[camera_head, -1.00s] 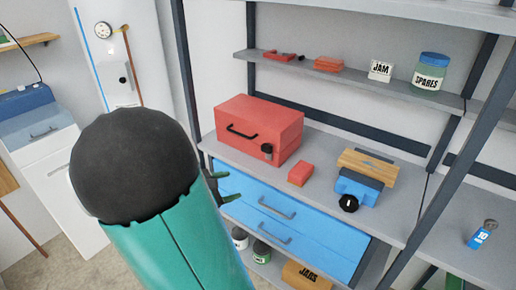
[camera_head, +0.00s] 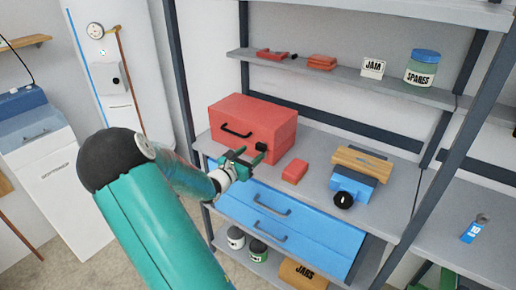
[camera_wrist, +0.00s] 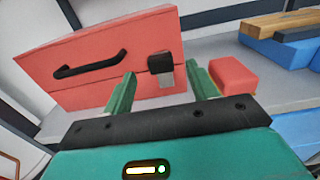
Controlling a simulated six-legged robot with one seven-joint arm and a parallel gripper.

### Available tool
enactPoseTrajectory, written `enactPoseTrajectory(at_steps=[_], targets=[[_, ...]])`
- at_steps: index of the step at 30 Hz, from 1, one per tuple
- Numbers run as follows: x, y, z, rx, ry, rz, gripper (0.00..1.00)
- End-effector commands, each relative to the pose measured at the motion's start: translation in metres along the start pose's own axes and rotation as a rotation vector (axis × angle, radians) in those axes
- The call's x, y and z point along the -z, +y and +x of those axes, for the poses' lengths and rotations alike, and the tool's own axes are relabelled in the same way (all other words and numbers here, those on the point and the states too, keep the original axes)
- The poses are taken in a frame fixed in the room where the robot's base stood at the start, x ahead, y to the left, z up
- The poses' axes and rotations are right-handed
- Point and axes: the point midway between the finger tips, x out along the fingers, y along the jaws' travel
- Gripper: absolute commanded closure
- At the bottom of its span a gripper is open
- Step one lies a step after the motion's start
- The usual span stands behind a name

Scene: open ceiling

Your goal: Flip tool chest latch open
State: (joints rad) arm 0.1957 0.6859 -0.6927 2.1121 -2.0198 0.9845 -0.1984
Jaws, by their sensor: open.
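The red tool chest (camera_head: 254,122) stands on the grey shelf, with a black handle (camera_head: 236,131) on its front. Its black latch (camera_head: 261,147) is at the right of the front. In the wrist view the chest (camera_wrist: 110,40) fills the upper left, and the latch (camera_wrist: 160,62) has a pale plate below it. My gripper (camera_head: 248,160) is just in front of the chest, near the latch. In the wrist view my gripper (camera_wrist: 162,80) is open and empty, its green fingers on either side of the latch in the picture. I cannot tell whether they touch it.
A small red block (camera_head: 295,171) lies right of the chest; in the wrist view it (camera_wrist: 232,75) is close to the right finger. A blue vise-like tool with a wooden block (camera_head: 362,161) is further right. Blue drawers (camera_head: 280,222) are below the shelf.

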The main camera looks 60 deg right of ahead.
Motion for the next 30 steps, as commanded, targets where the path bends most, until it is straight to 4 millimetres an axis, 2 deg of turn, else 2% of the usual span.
enactPoseTrajectory(at_steps=[3, 9, 19, 20, 28, 30], targets=[[0.000, 0.000, 0.023, 0.002, -0.001, 0.001, 0.42], [0.000, 0.000, 0.047, 0.001, -0.001, 0.002, 0.42], [0.000, 0.000, 0.052, 0.000, 0.001, 0.001, 0.42], [0.000, 0.000, 0.052, 0.000, 0.001, 0.001, 0.44], [0.000, 0.000, 0.052, 0.000, 0.001, 0.002, 0.97], [0.000, 0.000, 0.052, 0.000, 0.001, 0.002, 1.00]])
